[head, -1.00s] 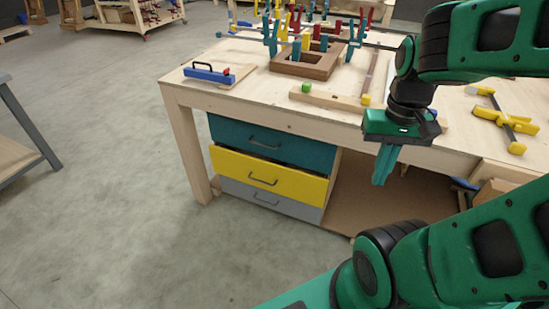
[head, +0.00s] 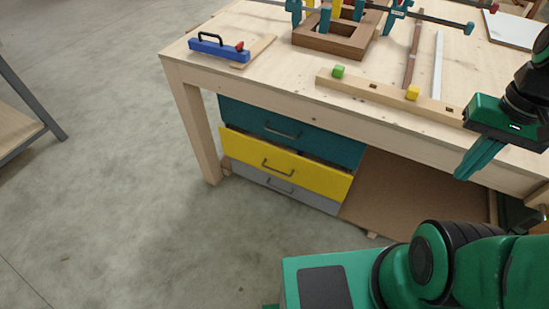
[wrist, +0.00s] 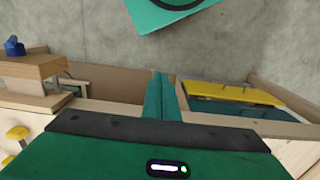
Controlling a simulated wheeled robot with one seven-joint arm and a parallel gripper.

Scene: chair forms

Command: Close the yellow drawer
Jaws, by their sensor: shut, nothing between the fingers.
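The yellow drawer (head: 283,166) is in the middle of a three-drawer stack under the workbench in the head view. It stands out past the teal drawer (head: 290,133) above and the grey drawer (head: 285,188) below, so it is partly open. Its dark handle (head: 278,168) faces the open floor. The yellow drawer also shows in the wrist view (wrist: 236,92), right of my fingers. My gripper (head: 466,177) points down in front of the bench, well right of the drawer and apart from it. Its teal fingers (wrist: 161,97) are together and empty.
The wooden workbench (head: 290,105) has an overhanging top and a leg (head: 196,135) left of the drawers. A blue tool (head: 218,47), a wooden frame (head: 335,43) and clamps lie on top. An open lower shelf (head: 410,190) is right of the drawers. The floor in front is clear.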

